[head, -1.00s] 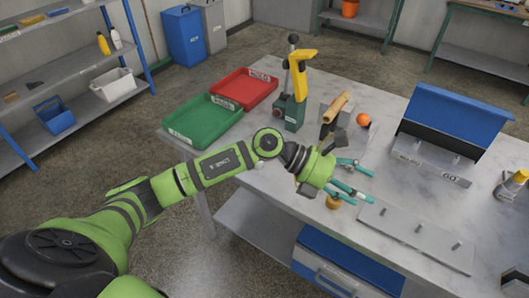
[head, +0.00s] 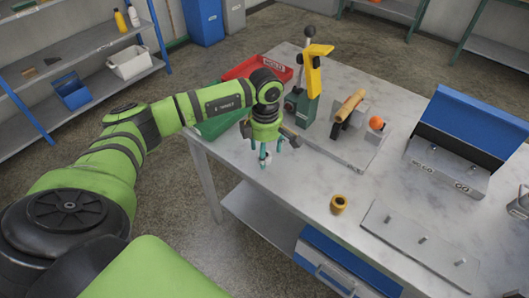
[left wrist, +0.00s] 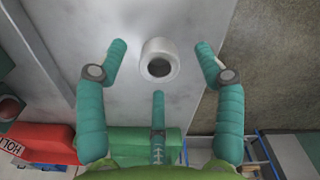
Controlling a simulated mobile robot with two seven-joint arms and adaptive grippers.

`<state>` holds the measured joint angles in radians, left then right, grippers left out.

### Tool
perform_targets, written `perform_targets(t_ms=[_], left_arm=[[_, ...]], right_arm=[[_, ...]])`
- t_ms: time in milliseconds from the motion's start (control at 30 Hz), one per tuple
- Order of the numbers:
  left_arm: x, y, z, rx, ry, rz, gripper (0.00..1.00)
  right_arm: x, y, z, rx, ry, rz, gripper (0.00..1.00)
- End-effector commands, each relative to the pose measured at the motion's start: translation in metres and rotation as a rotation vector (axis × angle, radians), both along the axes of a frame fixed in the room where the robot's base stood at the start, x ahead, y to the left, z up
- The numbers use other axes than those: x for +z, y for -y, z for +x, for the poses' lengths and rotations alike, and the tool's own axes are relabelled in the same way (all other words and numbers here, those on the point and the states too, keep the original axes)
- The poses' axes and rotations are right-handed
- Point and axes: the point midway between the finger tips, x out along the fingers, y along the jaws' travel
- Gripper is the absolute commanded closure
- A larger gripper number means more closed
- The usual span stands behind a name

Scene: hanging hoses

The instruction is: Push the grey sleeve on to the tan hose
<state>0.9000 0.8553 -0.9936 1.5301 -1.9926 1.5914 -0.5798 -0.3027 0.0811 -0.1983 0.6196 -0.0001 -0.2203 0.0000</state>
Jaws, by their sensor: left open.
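The grey sleeve (left wrist: 160,45) is a short pale ring with its open bore facing the left wrist camera. It stands on the table top. My left gripper (head: 265,154) points down near the table's left edge; its teal fingers are spread. In the left wrist view the open fingers (left wrist: 160,64) are around the sleeve, with visible gaps to it. In the head view the fingers mostly hide the sleeve. The tan hose (head: 351,103) is a short tilted length held in a dark clamp on a grey plate, right of the gripper. My right gripper is not in view.
Red (head: 243,70) and green (head: 217,126) trays are behind my arm. An orange ball (head: 376,122), a yellow-brown ring (head: 338,204), a pegged plate (head: 415,245) and a blue-lidded box (head: 478,120) are to the right.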

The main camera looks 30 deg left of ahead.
Motion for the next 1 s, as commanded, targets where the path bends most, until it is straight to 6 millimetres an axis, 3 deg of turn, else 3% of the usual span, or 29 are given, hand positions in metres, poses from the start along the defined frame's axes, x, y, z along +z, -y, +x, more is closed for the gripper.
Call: perform_targets(t_ms=[133, 367, 400, 500, 1000], left_arm=[[-0.0126, 0.0005, 0.0005, 0.000, 0.000, -0.001, 0.31], [-0.0145, 0.0007, 0.0008, 0.000, 0.002, -0.001, 0.31], [-0.0144, 0.0007, 0.0008, 0.000, 0.002, -0.001, 0.47], [-0.0142, 0.0007, 0.0008, 0.000, 0.002, -0.001, 0.82], [-0.0095, 0.0006, 0.0016, 0.000, 0.004, -0.002, 0.84]], right_arm=[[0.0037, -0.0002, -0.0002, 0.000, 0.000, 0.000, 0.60], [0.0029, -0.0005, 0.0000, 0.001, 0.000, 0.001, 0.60], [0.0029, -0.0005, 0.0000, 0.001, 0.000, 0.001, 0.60], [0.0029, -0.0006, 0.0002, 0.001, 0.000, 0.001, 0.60], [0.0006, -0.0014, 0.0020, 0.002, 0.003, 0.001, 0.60]])
